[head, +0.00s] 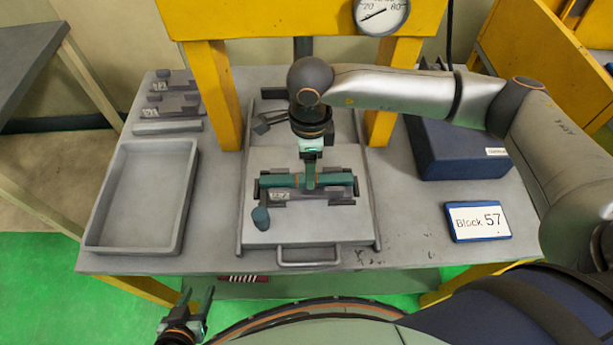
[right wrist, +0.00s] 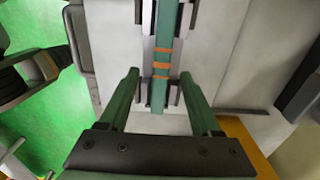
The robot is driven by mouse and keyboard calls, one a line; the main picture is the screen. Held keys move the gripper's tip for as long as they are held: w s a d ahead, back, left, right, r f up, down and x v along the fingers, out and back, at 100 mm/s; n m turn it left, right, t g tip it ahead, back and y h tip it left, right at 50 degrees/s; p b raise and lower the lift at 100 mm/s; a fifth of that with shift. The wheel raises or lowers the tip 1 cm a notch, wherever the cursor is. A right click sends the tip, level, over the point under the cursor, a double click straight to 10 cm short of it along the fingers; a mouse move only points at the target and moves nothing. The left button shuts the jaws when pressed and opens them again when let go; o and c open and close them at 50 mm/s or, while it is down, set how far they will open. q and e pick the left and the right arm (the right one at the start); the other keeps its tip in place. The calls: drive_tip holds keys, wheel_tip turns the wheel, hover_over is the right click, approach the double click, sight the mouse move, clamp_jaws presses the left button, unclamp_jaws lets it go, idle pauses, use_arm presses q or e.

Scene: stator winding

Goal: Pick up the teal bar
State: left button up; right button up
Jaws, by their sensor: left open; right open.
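The teal bar (head: 278,181) lies crosswise in a dark fixture (head: 342,195) on the light plate in the head view. In the right wrist view the bar (right wrist: 159,95) has orange bands and runs up the picture between dark holders. My right gripper (head: 311,184) is above the middle of the bar. In the right wrist view its two green fingers (right wrist: 160,75) are open, one on each side of the bar, with gaps showing. My left gripper (head: 199,294) is open and empty in front of the table, at lower left.
A small dark teal piece (head: 261,218) is at the plate's front left. An empty grey tray (head: 103,205) is on the left. A blue box (head: 455,152) and a "Block 57" sign (head: 478,221) are on the right. Yellow press posts (head: 212,95) flank the plate.

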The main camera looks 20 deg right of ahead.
drive_tip(key=shift+w+f, duration=0.1)
drive_tip(key=shift+f, duration=1.7)
clamp_jaws()
